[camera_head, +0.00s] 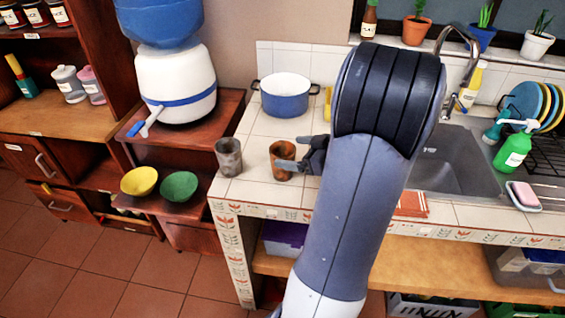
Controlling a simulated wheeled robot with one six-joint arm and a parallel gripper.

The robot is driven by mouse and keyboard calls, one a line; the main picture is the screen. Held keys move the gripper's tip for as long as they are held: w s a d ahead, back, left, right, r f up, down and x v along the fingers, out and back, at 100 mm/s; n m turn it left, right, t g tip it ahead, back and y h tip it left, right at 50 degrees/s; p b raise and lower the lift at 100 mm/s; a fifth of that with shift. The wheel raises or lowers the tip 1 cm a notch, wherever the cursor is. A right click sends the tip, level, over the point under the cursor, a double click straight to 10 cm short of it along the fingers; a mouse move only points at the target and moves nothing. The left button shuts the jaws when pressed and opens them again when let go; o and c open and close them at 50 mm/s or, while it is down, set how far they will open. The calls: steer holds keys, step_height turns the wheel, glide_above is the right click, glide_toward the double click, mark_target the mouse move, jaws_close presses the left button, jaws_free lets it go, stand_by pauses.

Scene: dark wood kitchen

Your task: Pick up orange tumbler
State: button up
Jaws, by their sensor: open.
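The orange tumbler (281,151), a rusty brown-orange cup, stands upright on the white tiled counter near its front left corner. My gripper (286,163) reaches in from the right at the cup's level, with its fingers open. One pale finger crosses in front of the cup's lower part; the other finger is not clearly seen, so I cannot tell whether the cup lies between them. My arm hides part of the counter to the right.
A grey tumbler (229,157) stands just left of the orange one. A blue pot (285,95) sits behind. A yellow bowl (139,181) and a green bowl (179,187) rest on a lower wooden shelf. The sink (450,165) is to the right.

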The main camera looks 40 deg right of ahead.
mark_target(273, 149)
steer(key=x, duration=0.1)
steer(key=p+x, duration=0.1)
steer(key=x, duration=0.1)
steer(key=p+x, duration=0.1)
steer(key=shift+w+a+r, duration=0.15)
steer(key=shift+w+a, duration=0.1)
steer(key=shift+a, duration=0.05)
steer(key=shift+w+a+f, duration=0.1)
steer(key=shift+w+f, duration=0.15)
steer(key=shift+w, duration=0.25)
steer(key=shift+c, duration=0.5)
steer(key=c, duration=1)
steer(key=shift+o, duration=0.2)
